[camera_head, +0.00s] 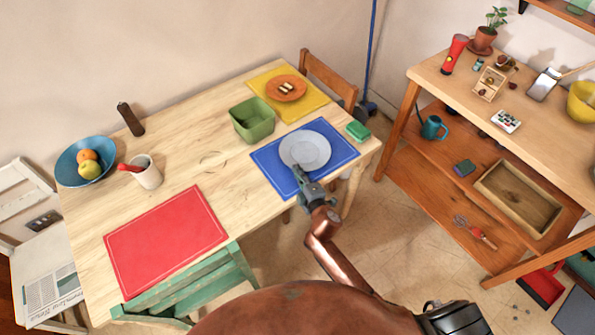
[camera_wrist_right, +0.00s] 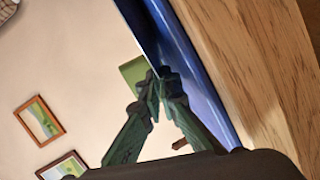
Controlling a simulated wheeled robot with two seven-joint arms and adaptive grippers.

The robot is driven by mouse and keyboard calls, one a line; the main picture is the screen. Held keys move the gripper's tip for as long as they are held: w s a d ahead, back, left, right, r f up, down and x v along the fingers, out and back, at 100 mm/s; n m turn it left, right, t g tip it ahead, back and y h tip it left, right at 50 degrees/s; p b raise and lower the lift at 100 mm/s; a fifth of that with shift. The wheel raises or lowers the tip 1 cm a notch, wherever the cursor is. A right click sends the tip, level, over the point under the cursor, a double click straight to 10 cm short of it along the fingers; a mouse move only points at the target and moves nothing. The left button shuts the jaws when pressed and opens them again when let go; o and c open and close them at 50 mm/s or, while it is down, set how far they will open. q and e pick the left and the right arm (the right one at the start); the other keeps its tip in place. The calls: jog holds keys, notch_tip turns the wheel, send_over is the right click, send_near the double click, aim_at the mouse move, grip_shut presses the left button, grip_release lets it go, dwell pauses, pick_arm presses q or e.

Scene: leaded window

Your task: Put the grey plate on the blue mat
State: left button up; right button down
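The grey plate (camera_head: 305,150) lies over the blue mat (camera_head: 265,160) at the right end of the wooden table, inside the mat's borders. I cannot tell whether its whole underside touches the mat. My right gripper (camera_head: 299,172) is at the plate's near rim, with its fingers drawn together on the rim. In the right wrist view the fingertips (camera_wrist_right: 161,75) meet close beside the blue mat (camera_wrist_right: 190,70); the rim between them is hard to make out. My left gripper is not in view.
A green container (camera_head: 252,120) and a yellow mat (camera_head: 318,100) with an orange plate (camera_head: 286,88) stand behind the blue mat. A green sponge (camera_head: 358,131) lies right of it. A red mat (camera_head: 165,240) lies at the front left. A blue bowl (camera_head: 68,172) holds fruit.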

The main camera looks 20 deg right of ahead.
jog(key=c, duration=2.4)
grip_release()
jog(key=shift+f, duration=0.15)
jog(key=shift+s+r, duration=0.2)
jog(key=shift+s, duration=0.05)
jog(key=p+v, duration=0.2)
jog(key=v, duration=0.9)
jog(key=shift+s+r, duration=0.1)
jog(key=shift+s, duration=0.15)
